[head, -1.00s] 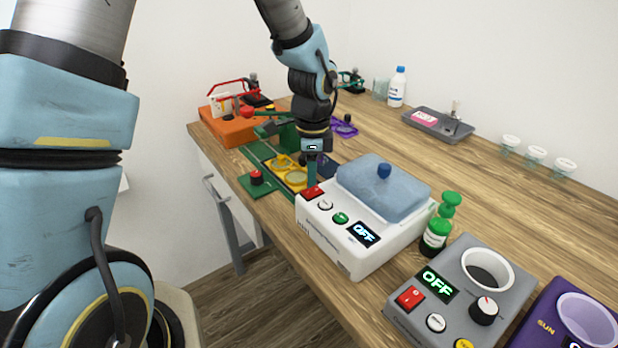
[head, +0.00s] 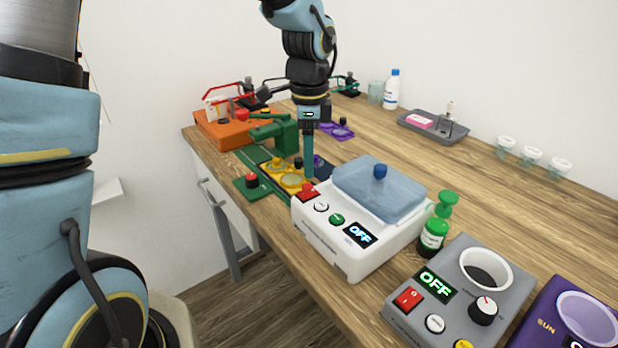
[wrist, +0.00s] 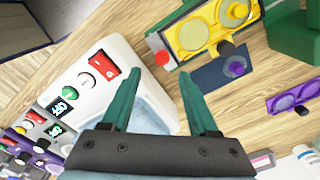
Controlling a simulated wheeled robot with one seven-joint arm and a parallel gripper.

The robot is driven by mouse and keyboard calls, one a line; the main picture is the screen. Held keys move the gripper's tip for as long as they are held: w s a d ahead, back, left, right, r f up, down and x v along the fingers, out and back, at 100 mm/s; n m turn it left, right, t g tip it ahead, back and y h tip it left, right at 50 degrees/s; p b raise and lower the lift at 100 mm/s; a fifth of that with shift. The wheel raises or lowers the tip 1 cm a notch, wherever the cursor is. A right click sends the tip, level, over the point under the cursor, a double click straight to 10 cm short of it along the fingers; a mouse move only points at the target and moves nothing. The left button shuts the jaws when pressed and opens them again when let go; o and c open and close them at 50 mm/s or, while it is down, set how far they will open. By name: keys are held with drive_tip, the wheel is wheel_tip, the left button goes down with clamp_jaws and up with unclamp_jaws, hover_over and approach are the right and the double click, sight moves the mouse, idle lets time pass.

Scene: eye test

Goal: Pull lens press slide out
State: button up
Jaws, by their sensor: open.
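The green lens press (head: 277,134) stands near the table's left edge; part of its body also shows in the wrist view (wrist: 297,38). A yellow slide (head: 271,166) with two round lens rings lies in front of it. In the wrist view, the yellow slide (wrist: 196,34) has a black knob (wrist: 227,48) on its side. A dark blue plate with a purple knob (wrist: 236,68) lies beside it. My gripper (head: 308,177) is open and empty, pointing down behind the white device, close to the slide. In the wrist view, my fingertips (wrist: 158,72) are apart from the slide.
A white device (head: 345,253) with a blue lid and red switch stands right in front of my gripper. A red knob (head: 252,180) sits at the slide's left. An orange device (head: 220,130) and purple lens holder (head: 338,131) are behind.

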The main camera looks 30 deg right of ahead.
drive_tip(key=shift+r, duration=2)
drive_tip(key=w+a+f+n, duration=0.1)
drive_tip(key=a+f+n, duration=0.1)
drive_tip(key=a+n, duration=0.9)
drive_tip(key=w+a+f+n+t, duration=0.1)
drive_tip(key=a+f+n, duration=0.1)
drive_tip(key=a+n, duration=0.9)
drive_tip(key=a, duration=0.9)
drive_tip(key=shift+w+a+n+t, duration=0.15)
drive_tip(key=shift+a+n+t, duration=0.15)
drive_tip(key=shift+a, duration=0.1)
